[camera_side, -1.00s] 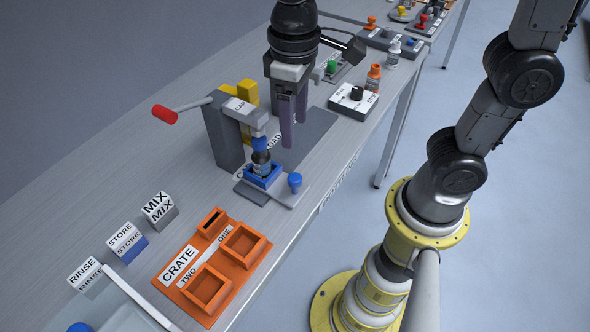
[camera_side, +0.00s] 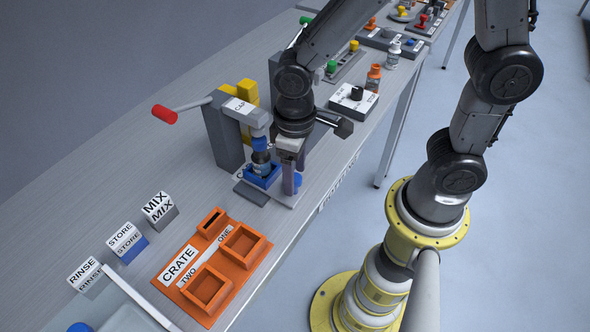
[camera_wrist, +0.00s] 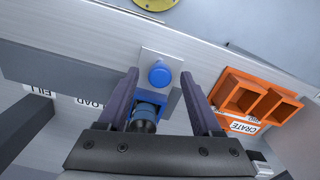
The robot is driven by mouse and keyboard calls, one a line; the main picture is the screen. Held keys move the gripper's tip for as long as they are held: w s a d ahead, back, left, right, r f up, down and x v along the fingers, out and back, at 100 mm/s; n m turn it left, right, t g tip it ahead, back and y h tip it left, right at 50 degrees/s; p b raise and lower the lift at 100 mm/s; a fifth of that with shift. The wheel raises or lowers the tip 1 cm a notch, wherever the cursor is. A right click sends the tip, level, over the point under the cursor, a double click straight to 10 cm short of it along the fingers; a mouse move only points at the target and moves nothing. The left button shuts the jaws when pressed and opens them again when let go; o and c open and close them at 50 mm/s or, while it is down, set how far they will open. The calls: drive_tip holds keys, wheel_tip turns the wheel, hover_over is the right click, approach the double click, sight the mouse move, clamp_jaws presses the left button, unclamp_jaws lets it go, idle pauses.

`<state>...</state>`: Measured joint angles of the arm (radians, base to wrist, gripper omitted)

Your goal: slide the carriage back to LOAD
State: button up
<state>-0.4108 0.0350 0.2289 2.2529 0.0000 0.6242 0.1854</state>
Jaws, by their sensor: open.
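The carriage (camera_side: 283,196) is a pale plate with a blue holder (camera_side: 262,176) and an upright blue knob. It sits under the grey CAP press (camera_side: 224,135), with a dark, blue-topped jar (camera_side: 261,158) in the holder. My gripper (camera_side: 293,182) is open and lowered at the knob. In the wrist view the blue knob (camera_wrist: 159,73) shows between the two spread purple fingertips, with a gap on each side. In the side view a finger partly hides the knob. The LOAD label (camera_wrist: 89,103) and FILL label (camera_wrist: 39,91) show at left in the wrist view.
The orange crate (camera_side: 240,265) stands in front of the carriage, at the right in the wrist view. The press's red-ended lever (camera_side: 164,114) sticks out left. A switch box (camera_side: 353,102) and an orange bottle (camera_side: 373,78) stand behind. MIX, STORE and RINSE blocks stand left.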

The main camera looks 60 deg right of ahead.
clamp_jaws()
idle(0.3)
idle(1.1)
